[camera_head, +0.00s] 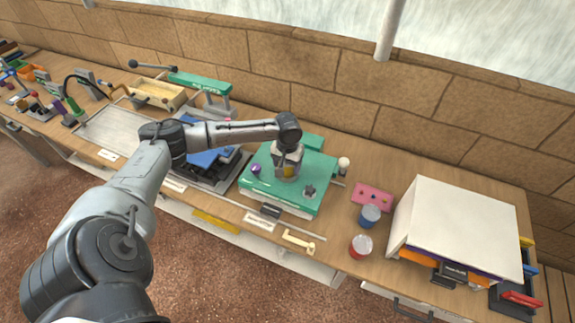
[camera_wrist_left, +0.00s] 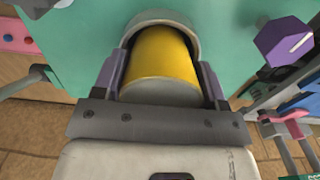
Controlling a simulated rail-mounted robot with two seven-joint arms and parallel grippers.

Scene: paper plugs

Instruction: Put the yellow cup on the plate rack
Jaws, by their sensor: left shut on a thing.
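The yellow cup (camera_wrist_left: 162,52) is a yellow cylinder with a grey end, between the two fingers of my left gripper (camera_wrist_left: 165,75) in the left wrist view. Its far part lies inside a round grey collar (camera_wrist_left: 150,17) at the green machine. In the head view a bit of yellow (camera_head: 288,171) shows under my left gripper (camera_head: 287,163), above the green machine (camera_head: 300,195) on the bench. My left gripper is shut on the cup. I cannot pick out a plate rack with certainty. My right gripper is not in view.
A purple knob (camera_wrist_left: 284,41) sits beside the collar. Right of the machine stand a pink block (camera_head: 373,195), a blue cup (camera_head: 369,216), a red cup (camera_head: 361,246) and a large white-topped stack (camera_head: 455,222). A stone wall (camera_head: 300,75) runs behind the bench.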

